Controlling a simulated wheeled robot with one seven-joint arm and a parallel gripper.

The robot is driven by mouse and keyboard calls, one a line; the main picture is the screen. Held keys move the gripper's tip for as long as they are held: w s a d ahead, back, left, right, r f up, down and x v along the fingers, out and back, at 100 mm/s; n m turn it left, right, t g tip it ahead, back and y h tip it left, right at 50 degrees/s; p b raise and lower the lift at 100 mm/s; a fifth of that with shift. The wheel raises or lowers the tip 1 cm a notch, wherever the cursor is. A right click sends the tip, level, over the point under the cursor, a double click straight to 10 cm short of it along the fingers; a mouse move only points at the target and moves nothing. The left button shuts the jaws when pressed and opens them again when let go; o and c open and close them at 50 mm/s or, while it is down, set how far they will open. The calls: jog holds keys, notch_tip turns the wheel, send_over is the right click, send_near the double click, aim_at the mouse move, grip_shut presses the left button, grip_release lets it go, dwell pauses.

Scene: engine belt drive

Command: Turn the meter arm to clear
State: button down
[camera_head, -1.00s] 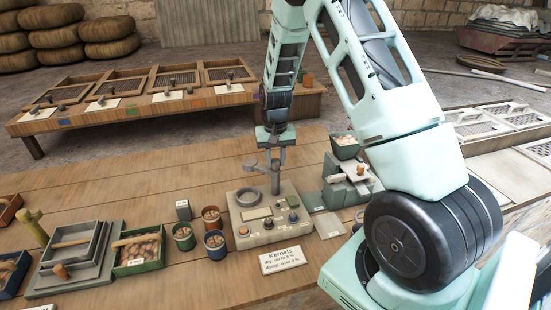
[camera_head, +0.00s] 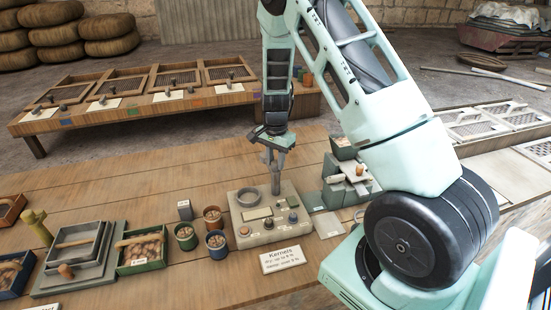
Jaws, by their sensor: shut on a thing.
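The meter (camera_head: 262,228) is a beige box on the wooden table, with a round ring-like cup (camera_head: 247,197), a small display and several knobs on top. A grey post (camera_head: 276,180) rises at its back right and carries the meter arm (camera_head: 268,156) at its top. The arm's end is mostly hidden under my gripper and no longer lies over the cup. My gripper (camera_head: 269,149) is tilted, just above and beside the post top, and is shut on the meter arm; its fingertips are small and partly hidden.
A label card (camera_head: 287,259) reading "Kernels" lies in front of the meter. Several small pots of kernels (camera_head: 213,218) stand to its left, near a green tray (camera_head: 141,251). A green grinder-like device (camera_head: 346,185) stands close on the right. Bare table lies behind.

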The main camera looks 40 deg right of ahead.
jog(key=shift+m, duration=0.3)
dwell(0.4)
jog(key=c, duration=1.1)
grip_release()
jog(key=shift+r, duration=0.15)
notch_tip(320, 180, up, 17)
jog(key=shift+r+b, duration=0.1)
jog(key=shift+b, duration=0.85)
